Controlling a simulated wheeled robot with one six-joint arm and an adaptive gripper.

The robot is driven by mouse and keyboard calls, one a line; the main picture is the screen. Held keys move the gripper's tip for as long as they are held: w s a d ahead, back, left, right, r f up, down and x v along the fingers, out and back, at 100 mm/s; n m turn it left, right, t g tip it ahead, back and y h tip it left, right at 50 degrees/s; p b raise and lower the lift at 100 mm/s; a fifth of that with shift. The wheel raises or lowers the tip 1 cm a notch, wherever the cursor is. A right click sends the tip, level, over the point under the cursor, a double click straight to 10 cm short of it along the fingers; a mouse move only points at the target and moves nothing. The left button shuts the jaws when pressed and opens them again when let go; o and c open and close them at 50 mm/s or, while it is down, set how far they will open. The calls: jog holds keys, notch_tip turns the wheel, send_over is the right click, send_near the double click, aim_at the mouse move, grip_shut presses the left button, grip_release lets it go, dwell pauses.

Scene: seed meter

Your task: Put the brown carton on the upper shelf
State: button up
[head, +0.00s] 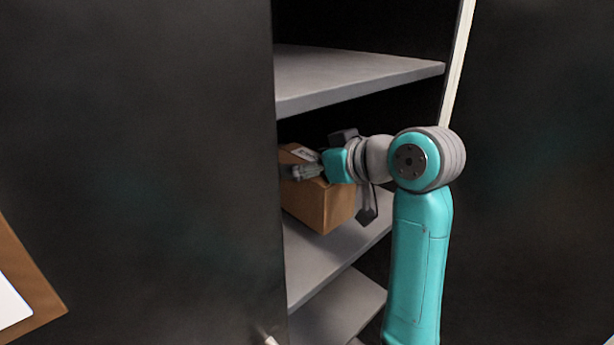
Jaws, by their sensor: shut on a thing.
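The brown carton (322,208) is inside the dark cabinet, below the upper shelf (345,75) and over the middle shelf (325,260). A pale label shows on its top. My gripper (305,172) reaches in from the right and is shut on the carton at its upper part. I cannot tell whether the carton's underside touches the middle shelf. The carton's left end is hidden behind the cabinet's left panel, and the gripper covers part of its top. The visible part of the upper shelf is bare.
A dark panel (140,150) stands left of the opening and another (545,170) to the right. The upper shelf's front edge runs just above the carton and gripper. A lower shelf (340,305) shows beneath. A brown-edged board (35,285) is at the lower left.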

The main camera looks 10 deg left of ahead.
notch_tip(320, 180, down, 2)
jog(key=shift+f, duration=0.25)
jog(key=shift+w+a+f, duration=0.15)
jog(key=shift+f, duration=0.1)
jog(key=shift+f, duration=0.1)
jog(key=o, duration=1.6)
jog(key=v, duration=1.2)
